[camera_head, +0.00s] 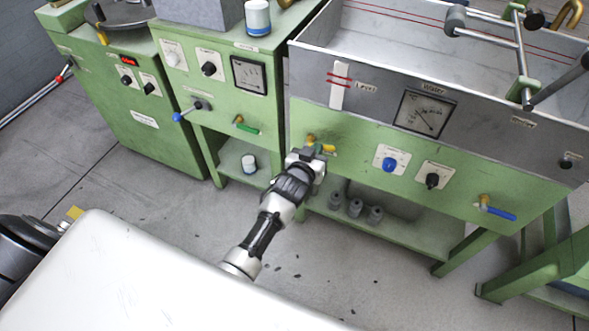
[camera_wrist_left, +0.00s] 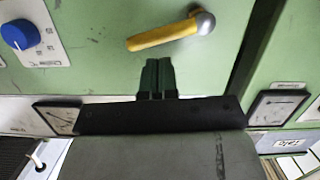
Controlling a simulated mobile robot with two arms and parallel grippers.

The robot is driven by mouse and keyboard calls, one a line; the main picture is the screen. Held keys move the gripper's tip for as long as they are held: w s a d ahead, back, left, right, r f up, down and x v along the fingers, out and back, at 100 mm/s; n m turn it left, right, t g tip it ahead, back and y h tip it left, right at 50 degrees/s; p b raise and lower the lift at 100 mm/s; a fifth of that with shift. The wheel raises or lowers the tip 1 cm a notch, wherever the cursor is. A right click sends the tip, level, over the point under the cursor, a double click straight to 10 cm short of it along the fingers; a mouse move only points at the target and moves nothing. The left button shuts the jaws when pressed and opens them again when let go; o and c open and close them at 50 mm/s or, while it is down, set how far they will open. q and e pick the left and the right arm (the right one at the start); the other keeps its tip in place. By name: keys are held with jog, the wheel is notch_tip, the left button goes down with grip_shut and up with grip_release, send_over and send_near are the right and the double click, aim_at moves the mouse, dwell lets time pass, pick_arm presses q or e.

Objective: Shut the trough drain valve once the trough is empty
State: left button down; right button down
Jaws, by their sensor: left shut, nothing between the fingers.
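The grey metal trough (camera_head: 400,62) sits atop the green bench at the right of the head view. Its visible inside looks bare, with red lines along the back wall; I cannot make out any water. A yellow-handled valve (camera_head: 328,149) is on the green panel below the trough, partly behind my left gripper (camera_head: 318,153). In the wrist view the yellow lever (camera_wrist_left: 165,36) lies nearly level from its round metal pivot, fully visible. My left gripper's fingertips (camera_wrist_left: 158,62) are shut and empty, near the lever and apart from it in that picture. My right gripper is not in view.
A blue-handled valve (camera_head: 497,212) sits farther right on the panel, and a green-handled valve (camera_head: 245,126) on the left machine. A blue knob (camera_head: 389,164) and a black knob (camera_head: 432,180) stick out beside the yellow valve. Grey weights (camera_head: 355,208) stand on the shelf below.

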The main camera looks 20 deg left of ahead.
pick_arm(q)
jog(key=s+a+r+p, duration=0.1)
jog(key=s+r+p, duration=0.1)
jog(key=s, duration=0.8)
jog(key=shift+s+a+r, duration=0.15)
jog(key=shift+s+r, duration=0.15)
jog(key=shift+r, duration=0.2)
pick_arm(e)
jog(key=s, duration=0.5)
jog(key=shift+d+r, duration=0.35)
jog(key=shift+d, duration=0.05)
